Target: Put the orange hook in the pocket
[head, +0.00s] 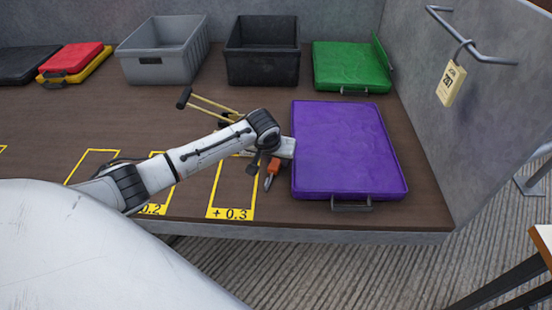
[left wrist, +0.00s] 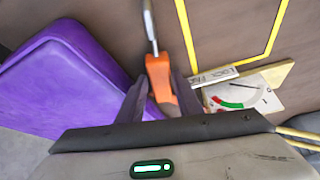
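The orange hook (head: 272,169) has an orange handle and a grey metal end. In the head view it shows at the left edge of the purple padded case (head: 345,150), below my left gripper (head: 264,160). In the left wrist view the orange handle (left wrist: 159,74) lies between the two fingers of my left gripper (left wrist: 158,90), filling the gap near their tips. The gripper looks shut on the handle. The grey shaft points away from the palm. Whether the hook still touches the table is unclear. I cannot make out a pocket. My right gripper is not in view.
Yellow outlined boxes (head: 231,189) mark the brown table. A gauge plate (left wrist: 243,92) lies close to the gripper. A grey bin (head: 163,62), a black bin (head: 262,65) and a green case (head: 350,70) stand at the back. A tagged wall rail (head: 468,42) is at right.

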